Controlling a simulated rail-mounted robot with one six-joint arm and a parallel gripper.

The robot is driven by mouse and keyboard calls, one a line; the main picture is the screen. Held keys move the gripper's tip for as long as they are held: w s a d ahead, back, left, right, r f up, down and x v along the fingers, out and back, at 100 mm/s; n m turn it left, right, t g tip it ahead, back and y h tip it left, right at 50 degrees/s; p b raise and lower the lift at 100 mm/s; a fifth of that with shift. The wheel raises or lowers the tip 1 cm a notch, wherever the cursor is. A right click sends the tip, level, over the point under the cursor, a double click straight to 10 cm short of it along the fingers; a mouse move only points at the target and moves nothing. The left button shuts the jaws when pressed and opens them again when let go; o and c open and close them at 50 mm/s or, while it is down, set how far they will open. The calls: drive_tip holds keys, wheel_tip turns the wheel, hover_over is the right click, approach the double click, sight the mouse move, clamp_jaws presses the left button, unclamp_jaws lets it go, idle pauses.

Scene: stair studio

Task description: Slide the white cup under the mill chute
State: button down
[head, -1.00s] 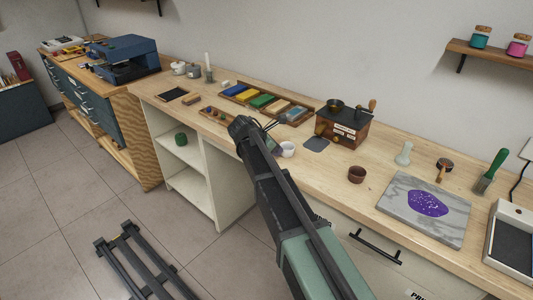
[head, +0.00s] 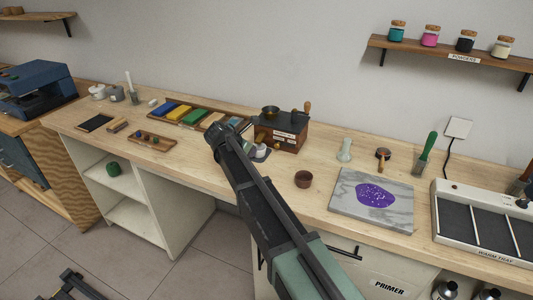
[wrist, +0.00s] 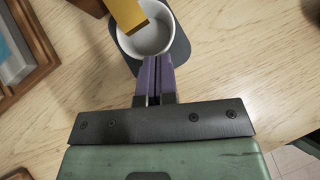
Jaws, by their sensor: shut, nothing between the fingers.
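The white cup (wrist: 146,40) stands upright on a dark pad (wrist: 178,55) in the wrist view. The mill's yellow chute (wrist: 126,14) overhangs the cup's mouth and hides part of its far rim. My gripper (wrist: 152,61) has its purple fingers shut together with nothing between them. The fingertips are at the cup's near outer wall and seem to touch it. In the head view the cup (head: 261,148) is small beside the wooden mill (head: 284,134), with my gripper (head: 249,147) just to its left. My arm hides part of that area.
A tray of coloured blocks (head: 195,116) lies behind left, and a small wooden rack (head: 150,140) farther left. Bare bench lies between the bowl and slab.

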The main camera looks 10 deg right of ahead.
drive_tip(key=shift+w, duration=0.15)
drive_tip(key=shift+a, duration=0.1)
drive_tip(key=shift+s+a, duration=0.3)
drive_tip(key=shift+s, duration=0.05)
drive_tip(key=s+a, duration=0.2)
drive_tip(key=shift+a, duration=0.4)
drive_tip(key=p+v, duration=0.7)
drive_tip(key=v, duration=0.2)
drive_tip(key=shift+r, duration=0.4)
drive_tip(key=shift+s+a, duration=0.1)
drive_tip(key=shift+a, duration=0.1)
